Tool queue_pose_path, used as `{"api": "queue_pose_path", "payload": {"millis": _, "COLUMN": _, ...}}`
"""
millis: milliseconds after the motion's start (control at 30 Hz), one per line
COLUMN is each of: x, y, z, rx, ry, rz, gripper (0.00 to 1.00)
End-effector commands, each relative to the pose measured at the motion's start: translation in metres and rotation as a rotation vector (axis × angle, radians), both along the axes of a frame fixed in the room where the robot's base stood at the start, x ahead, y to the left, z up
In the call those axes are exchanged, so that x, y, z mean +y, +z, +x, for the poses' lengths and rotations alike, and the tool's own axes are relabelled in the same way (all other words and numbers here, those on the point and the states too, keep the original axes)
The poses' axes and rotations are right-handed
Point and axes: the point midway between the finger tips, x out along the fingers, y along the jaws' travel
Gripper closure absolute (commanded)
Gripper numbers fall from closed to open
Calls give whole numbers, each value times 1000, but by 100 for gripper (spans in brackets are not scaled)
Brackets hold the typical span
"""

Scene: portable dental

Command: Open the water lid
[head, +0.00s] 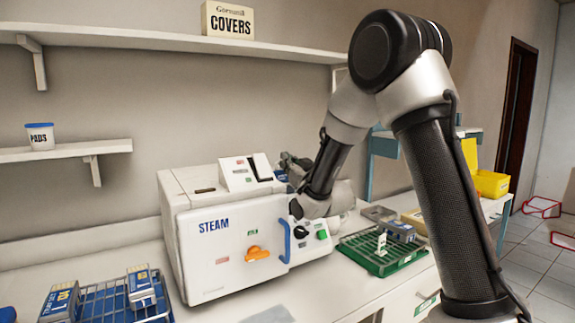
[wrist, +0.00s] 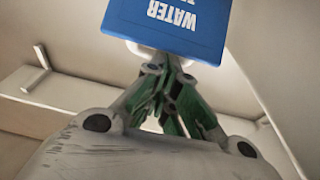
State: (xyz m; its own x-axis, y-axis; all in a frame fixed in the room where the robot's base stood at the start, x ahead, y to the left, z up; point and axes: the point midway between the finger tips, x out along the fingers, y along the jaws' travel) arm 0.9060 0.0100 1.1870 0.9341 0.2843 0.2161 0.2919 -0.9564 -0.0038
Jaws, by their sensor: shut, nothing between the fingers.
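The blue water lid (wrist: 168,22) fills the top of the wrist view. It bears the word WATER upside down, and its upper part is cut off. My gripper (wrist: 163,68) is shut and empty, with its fingertips at the lid's near edge; I cannot tell whether they touch. In the head view my gripper (head: 290,162) is partly hidden behind my forearm, at the top right of the white STEAM machine (head: 215,262).
The machine's front has an orange knob (head: 258,253) and a blue handle (head: 285,241). A blue wire rack (head: 95,305) stands at left, a green tray (head: 372,262) at right. A shelf (head: 130,38) runs above. The counter before the machine is mostly clear.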

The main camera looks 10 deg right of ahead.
Motion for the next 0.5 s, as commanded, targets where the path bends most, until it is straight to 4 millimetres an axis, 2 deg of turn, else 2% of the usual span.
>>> {"api": "queue_pose_path", "payload": {"millis": 267, "x": 3, "y": 10, "z": 9, "rx": 84, "ry": 1, "rz": -28, "gripper": 100}}
{"api": "queue_pose_path", "payload": {"millis": 500, "x": 10, "y": 26, "z": 31, "rx": 262, "ry": 0, "rz": -86, "gripper": 100}}
